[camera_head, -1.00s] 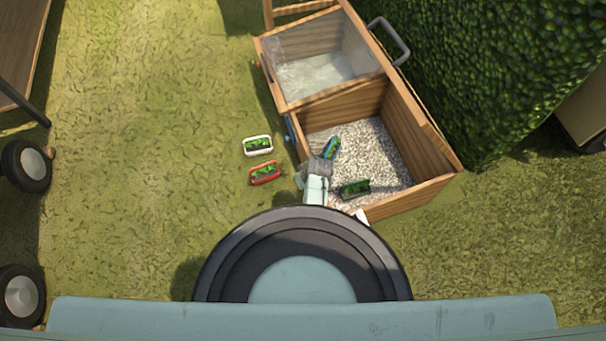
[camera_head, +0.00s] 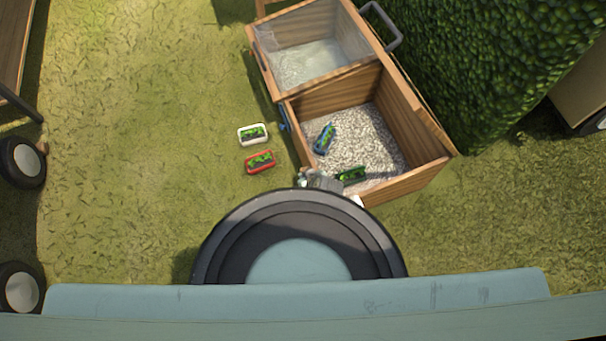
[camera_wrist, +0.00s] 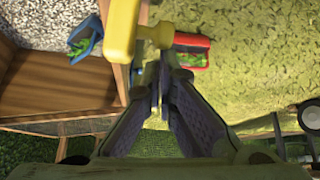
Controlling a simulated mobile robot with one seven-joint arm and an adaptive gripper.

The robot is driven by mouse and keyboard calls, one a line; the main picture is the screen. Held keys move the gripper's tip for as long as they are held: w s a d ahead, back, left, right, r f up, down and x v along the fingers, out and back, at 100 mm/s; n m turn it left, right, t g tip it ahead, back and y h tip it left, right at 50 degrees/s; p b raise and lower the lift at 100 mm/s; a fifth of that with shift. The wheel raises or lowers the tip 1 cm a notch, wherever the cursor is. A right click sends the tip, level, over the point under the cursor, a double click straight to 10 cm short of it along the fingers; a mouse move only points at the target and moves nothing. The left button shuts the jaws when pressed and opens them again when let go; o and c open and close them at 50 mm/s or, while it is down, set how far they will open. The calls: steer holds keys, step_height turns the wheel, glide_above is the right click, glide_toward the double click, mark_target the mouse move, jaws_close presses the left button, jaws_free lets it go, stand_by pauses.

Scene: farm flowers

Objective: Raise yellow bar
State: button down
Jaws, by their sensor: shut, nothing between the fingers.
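A yellow bar (camera_wrist: 121,32) shows large at the top of the wrist view, with a round yellow stub pointing right from it. It stands by the edge of the wooden box and partly hides the view beyond. My gripper (camera_wrist: 160,85) is shut and empty, with its fingertips just below the stub in the picture; whether they touch it I cannot tell. In the head view my gripper (camera_head: 318,181) is at the near edge of the wooden box, partly hidden by my own body. I cannot make out the yellow bar in the head view.
The wooden box (camera_head: 430,139) has a gravel bed with a blue planter (camera_head: 324,138) and a green planter (camera_head: 351,175). A white planter (camera_head: 252,134) and a red planter (camera_head: 260,162) stand on the grass left of it. A hedge (camera_head: 490,70) borders the right. Grass at left is open.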

steer(key=shift+s+d+r+p, duration=0.15)
steer(key=shift+s+p, duration=0.1)
steer(key=shift+s, duration=0.2)
steer(key=shift+s+d+r+p, duration=0.1)
steer(key=shift+s+r+p, duration=0.1)
steer(key=shift+s, duration=0.2)
steer(key=shift+s+d+f, duration=0.1)
steer(key=shift+s+d, duration=0.1)
steer(key=shift+s, duration=0.35)
